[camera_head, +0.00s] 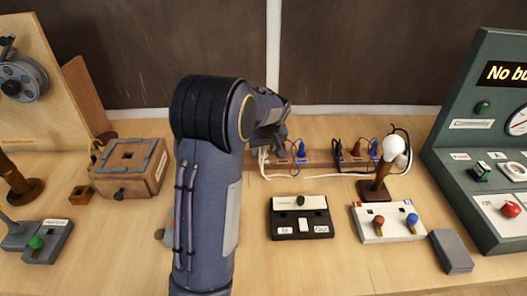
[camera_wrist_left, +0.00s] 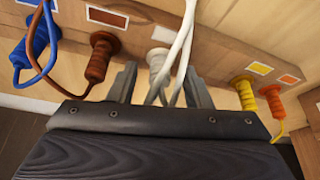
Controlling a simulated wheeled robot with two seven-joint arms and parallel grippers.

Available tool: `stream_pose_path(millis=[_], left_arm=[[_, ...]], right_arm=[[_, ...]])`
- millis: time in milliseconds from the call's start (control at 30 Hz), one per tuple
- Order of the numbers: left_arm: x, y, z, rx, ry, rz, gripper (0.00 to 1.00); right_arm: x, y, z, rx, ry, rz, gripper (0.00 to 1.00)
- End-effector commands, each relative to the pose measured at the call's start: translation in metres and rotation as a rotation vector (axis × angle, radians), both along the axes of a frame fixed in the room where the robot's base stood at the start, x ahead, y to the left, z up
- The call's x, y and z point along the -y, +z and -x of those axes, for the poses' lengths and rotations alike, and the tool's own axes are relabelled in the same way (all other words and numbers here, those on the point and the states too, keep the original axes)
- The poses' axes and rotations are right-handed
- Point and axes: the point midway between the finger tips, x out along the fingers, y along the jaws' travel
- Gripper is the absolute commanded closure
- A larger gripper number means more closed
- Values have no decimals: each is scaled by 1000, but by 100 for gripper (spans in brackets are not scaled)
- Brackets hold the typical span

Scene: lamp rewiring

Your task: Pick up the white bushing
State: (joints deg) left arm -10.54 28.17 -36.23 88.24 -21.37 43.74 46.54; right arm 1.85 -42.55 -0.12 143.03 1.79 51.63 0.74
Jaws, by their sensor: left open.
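The white bushing (camera_wrist_left: 155,58) stands out of a wooden rail (camera_wrist_left: 215,60) in the left wrist view, with white cable (camera_wrist_left: 180,50) looping in front of it. My left gripper (camera_wrist_left: 159,72) is open, with one finger on each side of the white bushing. I cannot tell whether either finger touches it. In the head view my left gripper (camera_head: 276,138) is at the left part of the rail (camera_head: 322,157), and my arm hides the white bushing there.
A brown bushing (camera_wrist_left: 101,58) and a blue one (camera_wrist_left: 38,40) sit left of the gripper; a yellow one (camera_wrist_left: 244,92) and an orange one (camera_wrist_left: 272,98) sit right. A lamp with a white bulb (camera_head: 392,148) and a black switch box (camera_head: 300,217) stand nearby.

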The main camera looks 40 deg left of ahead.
Motion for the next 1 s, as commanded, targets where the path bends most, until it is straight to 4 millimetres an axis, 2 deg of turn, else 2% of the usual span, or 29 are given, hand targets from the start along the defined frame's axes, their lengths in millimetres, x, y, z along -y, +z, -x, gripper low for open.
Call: stream_pose_path(millis=[233, 600, 867, 1000], left_arm=[[-1, -2, -1, 1, 0, 1, 55], [0, -2, 0, 1, 1, 1, 100], [-1, -1, -1, 1, 1, 1, 100], [0, 5, -1, 3, 0, 1, 100]], right_arm=[[0, 0, 0, 0, 0, 0, 48], [0, 0, 0, 0, 0, 0, 48], [0, 0, 0, 0, 0, 0, 48], [0, -2, 0, 0, 0, 0, 48]])
